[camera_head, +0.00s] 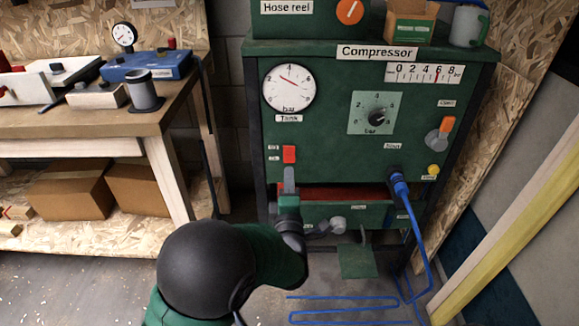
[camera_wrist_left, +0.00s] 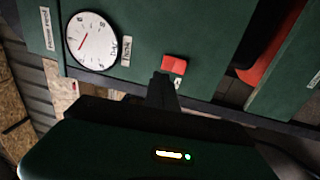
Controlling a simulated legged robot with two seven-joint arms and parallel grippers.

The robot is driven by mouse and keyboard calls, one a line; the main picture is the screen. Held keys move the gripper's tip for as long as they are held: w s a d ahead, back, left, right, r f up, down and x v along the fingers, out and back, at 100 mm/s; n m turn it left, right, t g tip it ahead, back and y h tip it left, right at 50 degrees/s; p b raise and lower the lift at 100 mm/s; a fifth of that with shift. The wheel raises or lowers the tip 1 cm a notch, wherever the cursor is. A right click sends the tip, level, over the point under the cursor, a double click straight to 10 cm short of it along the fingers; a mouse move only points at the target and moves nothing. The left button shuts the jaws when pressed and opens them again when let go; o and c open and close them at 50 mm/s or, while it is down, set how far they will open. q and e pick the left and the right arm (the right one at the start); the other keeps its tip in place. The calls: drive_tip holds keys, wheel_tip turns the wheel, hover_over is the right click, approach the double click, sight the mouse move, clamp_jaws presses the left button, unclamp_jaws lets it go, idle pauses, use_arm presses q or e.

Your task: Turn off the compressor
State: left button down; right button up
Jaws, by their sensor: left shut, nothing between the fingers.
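The green compressor (camera_head: 330,140) stands upright against the wall under a "Compressor" label. Its red switch (camera_head: 289,154) is on the left of the front panel, below the round tank gauge (camera_head: 289,88). My left gripper (camera_head: 289,176) is shut and empty, its fingertips just below the red switch. In the left wrist view the switch (camera_wrist_left: 174,64) shows right beyond the tips of my left gripper (camera_wrist_left: 163,82). I cannot tell whether they touch. The switch's small labels are too small to read. My right gripper is not in view.
A black dial (camera_head: 376,118), an orange-and-grey lever (camera_head: 440,134) and a yellow button (camera_head: 433,170) are on the panel's right. A blue hose (camera_head: 415,225) runs from the front down to the floor. A workbench (camera_head: 130,121) stands at left, with a gap between.

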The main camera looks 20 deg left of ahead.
use_arm(q)
drive_tip(key=s, duration=0.1)
drive_tip(key=s+d, duration=0.1)
drive_tip(key=s, duration=0.1)
drive_tip(key=s+p, duration=0.1)
drive_tip(key=shift+s+d+r, duration=0.25)
drive_tip(key=shift+s+r, duration=0.1)
drive_tip(key=shift+r, duration=0.05)
